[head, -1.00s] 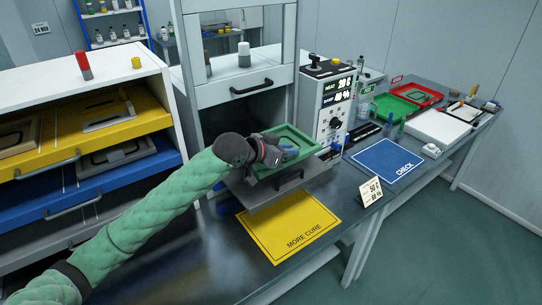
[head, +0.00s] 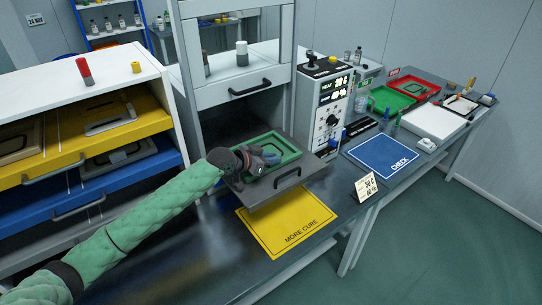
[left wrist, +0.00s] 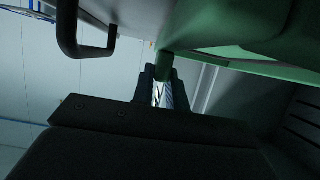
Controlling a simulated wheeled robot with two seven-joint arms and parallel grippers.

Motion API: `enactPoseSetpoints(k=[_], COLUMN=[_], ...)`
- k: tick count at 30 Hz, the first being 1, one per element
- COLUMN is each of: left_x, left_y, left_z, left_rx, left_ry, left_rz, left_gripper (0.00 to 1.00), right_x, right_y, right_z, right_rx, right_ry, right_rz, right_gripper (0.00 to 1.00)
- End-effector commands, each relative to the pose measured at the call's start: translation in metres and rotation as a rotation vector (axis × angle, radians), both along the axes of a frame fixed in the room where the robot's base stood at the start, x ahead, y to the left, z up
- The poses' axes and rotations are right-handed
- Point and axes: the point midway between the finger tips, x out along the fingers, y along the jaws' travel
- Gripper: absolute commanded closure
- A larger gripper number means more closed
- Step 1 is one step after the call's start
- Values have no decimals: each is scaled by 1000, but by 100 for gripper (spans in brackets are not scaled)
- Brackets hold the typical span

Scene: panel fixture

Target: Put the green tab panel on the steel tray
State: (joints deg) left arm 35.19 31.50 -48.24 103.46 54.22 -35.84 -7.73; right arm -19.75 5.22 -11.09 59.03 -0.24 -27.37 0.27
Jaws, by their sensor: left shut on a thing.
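The green tab panel (head: 291,154), a green rectangular frame with a recessed middle, is over the steel tray (head: 290,182) that juts from the cabinet's open bay. It looks nearly level with the tray; I cannot tell whether it rests on it. My left gripper (head: 264,160) is at the panel's left side, shut on it, and hides that edge. In the left wrist view my fingers (left wrist: 164,86) close on a green tab of the panel (left wrist: 232,52). My right gripper is not in view.
A yellow MORE CURE mat (head: 285,222) lies in front of the tray. The control box (head: 330,110) stands close to the right. A blue CHECK mat (head: 383,162) and green and red trays lie farther right. Drawers with panels (head: 105,125) are on the left.

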Motion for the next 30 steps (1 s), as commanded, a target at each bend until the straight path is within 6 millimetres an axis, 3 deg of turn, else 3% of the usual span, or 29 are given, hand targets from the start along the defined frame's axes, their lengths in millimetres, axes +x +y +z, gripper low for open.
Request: enactPoseSetpoints(k=[7, 8, 11, 23, 30], left_x=[0, 0, 0, -3, -21], left_y=[0, 0, 0, 4, 30], left_z=[-1, -2, -2, -1, 10], left_rx=[-1, -1, -1, 0, 0], left_ry=[-2, -1, -1, -1, -2], left_rz=[1, 0, 0, 0, 1], left_gripper=[100, 84, 64, 64, 64], right_x=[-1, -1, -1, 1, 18], right_y=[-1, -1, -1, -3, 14], right_z=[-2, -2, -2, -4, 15], right_rx=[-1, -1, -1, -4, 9], right_ry=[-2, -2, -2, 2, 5], right_rz=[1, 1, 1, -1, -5], right_gripper=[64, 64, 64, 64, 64])
